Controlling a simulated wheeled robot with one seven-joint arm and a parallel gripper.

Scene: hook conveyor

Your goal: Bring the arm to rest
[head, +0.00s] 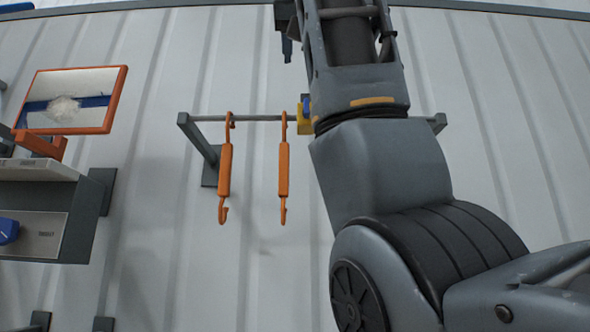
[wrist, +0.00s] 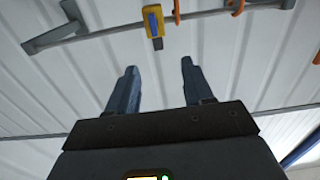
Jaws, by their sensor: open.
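My gripper (wrist: 157,90) is open and empty in the wrist view, its two dark fingers apart in front of the ribbed white wall. A grey rail with hanging hooks lies beyond the fingertips. In the head view my arm rises up the right half of the picture. Part of my gripper (head: 286,38) shows at the top edge there, and most of it is out of frame or hidden. My arm covers the right part of the rail.
Two orange hooks (head: 225,170) (head: 283,170) hang from the grey rail (head: 262,118). A yellow piece (wrist: 153,22) hangs there too, partly behind my arm in the head view. An orange-framed mirror (head: 72,100) and a grey box (head: 35,235) are at left.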

